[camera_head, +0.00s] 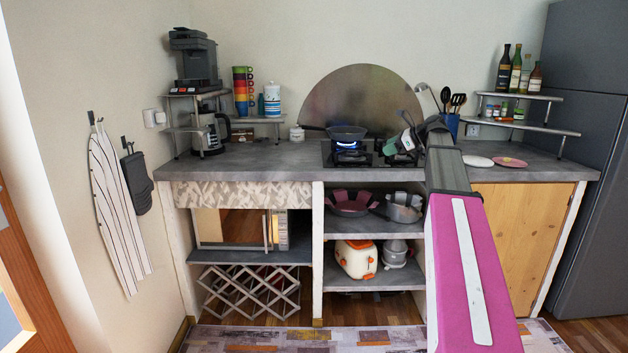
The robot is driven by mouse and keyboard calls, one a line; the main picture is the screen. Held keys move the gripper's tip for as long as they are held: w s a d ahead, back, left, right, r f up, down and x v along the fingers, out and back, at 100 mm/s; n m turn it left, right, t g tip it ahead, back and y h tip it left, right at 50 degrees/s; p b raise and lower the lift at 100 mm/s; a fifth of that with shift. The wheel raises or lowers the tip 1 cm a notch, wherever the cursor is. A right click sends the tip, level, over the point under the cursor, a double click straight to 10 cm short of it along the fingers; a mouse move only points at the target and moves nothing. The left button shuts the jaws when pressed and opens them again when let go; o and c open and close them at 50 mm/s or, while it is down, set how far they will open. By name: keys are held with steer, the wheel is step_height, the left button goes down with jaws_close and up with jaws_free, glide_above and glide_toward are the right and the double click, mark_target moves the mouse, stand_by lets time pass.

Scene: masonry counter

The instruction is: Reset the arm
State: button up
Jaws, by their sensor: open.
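My arm (470,270), with a pink link and a grey link, reaches from the bottom right up toward the counter's cooktop. My gripper (406,122) is at its far end, above the right side of the cooktop (366,152). The gripper is small and partly hidden by the arm, but it looks open. I cannot make out anything held between its fingers. A dark pan (346,132) sits on the left burner, over a blue flame, to the left of the gripper.
A utensil holder (450,126) stands close right of the gripper. Two plates (510,162) lie further right. A shelf with bottles (516,70) and a fridge (590,150) are at right. A coffee machine (212,132) is at left.

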steer(key=s+a+f+n+g+h, duration=0.1)
steer(key=s+a+f+n+h, duration=0.2)
steer(key=f, duration=0.7)
steer(key=s+a+f+n+g, duration=0.15)
steer(key=s+f+n, duration=0.35)
steer(key=f, duration=0.5)
steer(key=s+a+f+n+g+h, duration=0.1)
steer(key=s+a+f+n+h, duration=0.3)
steer(key=f, duration=0.6)
steer(key=s+a+f+n+g+h, duration=0.1)
steer(key=s+f+n+g+h, duration=0.1)
steer(key=s+f+n, duration=0.7)
steer(key=s+f+h, duration=0.1)
steer(key=s+f, duration=0.6)
steer(key=s, duration=0.3)
steer(key=shift+s+n, duration=0.4)
steer(key=shift+g, duration=0.25)
